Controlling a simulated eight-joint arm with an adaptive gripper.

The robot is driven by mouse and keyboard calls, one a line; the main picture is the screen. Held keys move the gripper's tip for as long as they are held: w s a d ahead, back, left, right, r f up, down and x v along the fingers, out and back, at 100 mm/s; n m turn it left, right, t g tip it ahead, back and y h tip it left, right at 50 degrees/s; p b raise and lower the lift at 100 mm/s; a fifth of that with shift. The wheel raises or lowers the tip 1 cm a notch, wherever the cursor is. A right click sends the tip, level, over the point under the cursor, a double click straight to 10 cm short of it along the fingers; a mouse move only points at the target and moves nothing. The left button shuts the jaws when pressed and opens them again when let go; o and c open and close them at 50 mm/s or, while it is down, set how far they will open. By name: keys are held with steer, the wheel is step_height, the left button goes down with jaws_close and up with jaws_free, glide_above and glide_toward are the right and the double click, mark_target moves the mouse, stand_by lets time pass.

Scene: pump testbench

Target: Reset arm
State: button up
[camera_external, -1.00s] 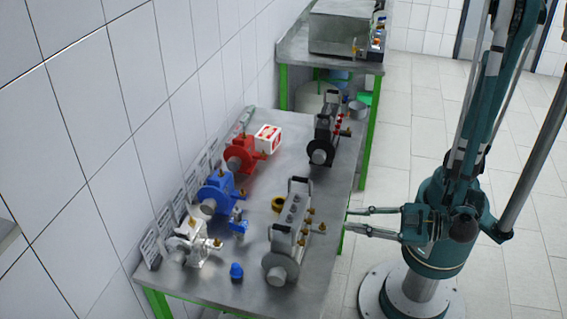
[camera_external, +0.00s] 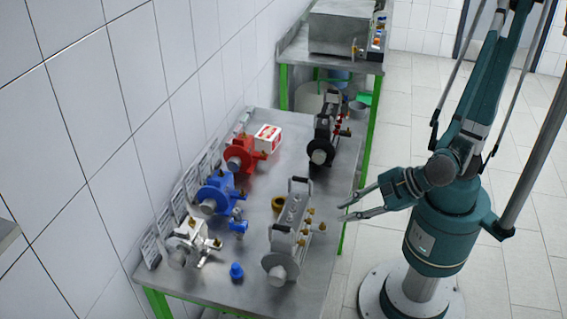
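My gripper (camera_external: 342,213) is at the right edge of the steel bench (camera_external: 215,280), pointing left. Its two fingers are spread apart with nothing between them. My teal arm folds above its base on the floor to the right. In the picture the fingertips lie just right of the grey pump (camera_external: 290,235) with brass fittings; they look apart from it.
A second table (camera_external: 295,48) stands behind. Tiled floor is clear at right.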

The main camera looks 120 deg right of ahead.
steer(key=s+a+r+y+p, duration=0.1)
steer(key=s+a+r+y, duration=0.1)
steer(key=s+r+y, duration=0.4)
steer(key=shift+s+a+r+n+y+p, duration=0.15)
steer(key=shift+s+r+n+y+p, duration=0.2)
steer(key=shift+s+r, duration=0.85)
steer(key=shift+r, duration=0.15)
steer(key=shift+c, duration=0.2)
stand_by(2.4)
